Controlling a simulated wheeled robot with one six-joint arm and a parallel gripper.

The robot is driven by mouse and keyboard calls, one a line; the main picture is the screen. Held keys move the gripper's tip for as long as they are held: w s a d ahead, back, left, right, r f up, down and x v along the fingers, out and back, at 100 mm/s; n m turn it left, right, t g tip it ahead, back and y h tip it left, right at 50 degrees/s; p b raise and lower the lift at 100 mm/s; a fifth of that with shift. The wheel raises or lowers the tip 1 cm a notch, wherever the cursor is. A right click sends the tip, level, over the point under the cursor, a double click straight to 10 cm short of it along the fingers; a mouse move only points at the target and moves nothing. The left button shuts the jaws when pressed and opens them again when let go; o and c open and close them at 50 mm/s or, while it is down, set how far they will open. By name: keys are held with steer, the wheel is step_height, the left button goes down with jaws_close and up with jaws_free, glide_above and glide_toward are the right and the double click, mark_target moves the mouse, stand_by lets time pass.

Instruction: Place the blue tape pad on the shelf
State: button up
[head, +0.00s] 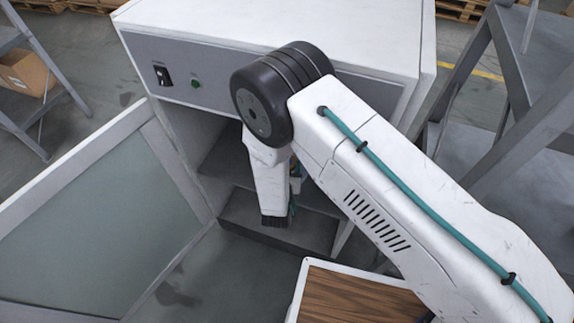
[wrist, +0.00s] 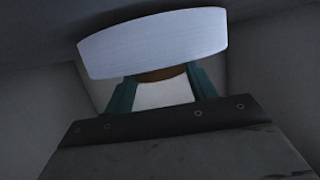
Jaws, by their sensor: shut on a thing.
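The blue tape pad (wrist: 155,42) shows in the wrist view as a pale blue-white curved band with a brown part beneath it. My gripper (wrist: 163,90) is shut on it, with a teal finger on each side below the band. In the head view my forearm hides most of the gripper, and I cannot make out the pad there. The arm reaches into the open front of a white cabinet (head: 280,22). Grey shelf surfaces show inside, an upper one (head: 222,160) and a lower one (head: 240,212). I cannot tell whether the pad touches a shelf.
The cabinet's glazed door (head: 110,220) stands open to the left. A control panel (head: 215,85) with a switch and green button crosses the cabinet's top front. Grey metal steps (head: 490,150) stand at right. A cardboard box (head: 25,72) sits on a rack at far left.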

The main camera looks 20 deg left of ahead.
steer(key=shift+f, duration=0.2)
steer(key=o, duration=1.1)
steer(key=shift+o, duration=0.2)
steer(key=shift+s+r, duration=0.1)
steer(key=shift+r, duration=0.05)
steer(key=v, duration=1.1)
steer(key=shift+s, duration=0.4)
steer(key=shift+d+r, duration=0.1)
